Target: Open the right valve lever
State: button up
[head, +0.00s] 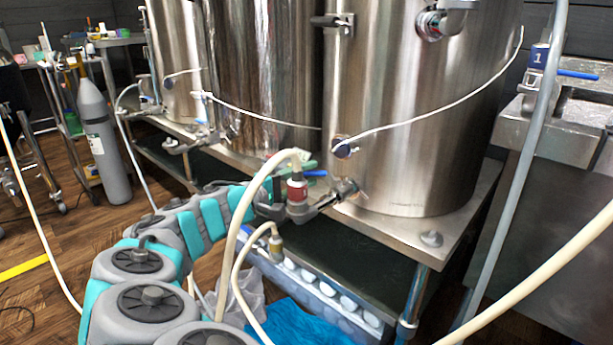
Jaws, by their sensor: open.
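The right kettle (410,120) is a tall steel vessel with a valve (342,190) low on its front. A short blue lever (316,173) shows just above and left of that valve, partly hidden by the hose and fittings. A red fitting (297,189) with a cream hose (252,195) stands upright at the valve. My gripper (283,207) is at the end of my grey and teal arm, close to the red fitting. It is open. Its fingers are hard to tell from the dark fittings, and I cannot tell whether it touches the lever.
Another blue lever (578,74) is on a pipe at the far right, beside a blue tag marked 1. The steel table (440,222) carries the kettles. A second hose fitting (276,242) hangs below. A grey gas cylinder (103,140) stands at left.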

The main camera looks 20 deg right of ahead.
jog(key=v, duration=0.7)
jog(key=shift+a, duration=0.25)
jog(key=shift+s, duration=0.1)
